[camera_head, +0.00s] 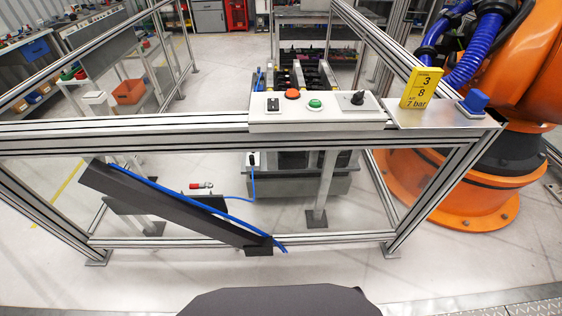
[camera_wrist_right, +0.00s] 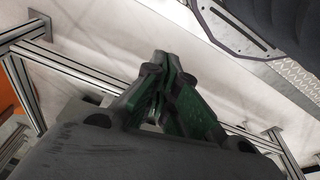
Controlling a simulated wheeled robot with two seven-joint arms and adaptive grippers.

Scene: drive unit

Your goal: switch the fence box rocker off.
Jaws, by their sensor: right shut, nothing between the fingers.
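The fence box (camera_head: 325,112) is a white panel on the fence's top rail in the head view. Its rocker (camera_head: 273,105) is a small dark switch in a light frame at the panel's left end. I cannot tell which way it is tipped. A red button (camera_head: 292,94), a green button (camera_head: 315,104) and a black rotary knob (camera_head: 357,98) sit to its right. My right gripper (camera_wrist_right: 162,58) is shut and empty in the right wrist view, with pale floor beyond its tips. Neither gripper shows in the head view, so nothing is touching the rocker.
A yellow sign (camera_head: 420,88) and a blue block (camera_head: 473,101) stand right of the box. An orange robot arm (camera_head: 520,80) rises behind the fence's right corner. A dark sloping channel (camera_head: 175,203) with a blue cable hangs below the rail. The space above the panel is clear.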

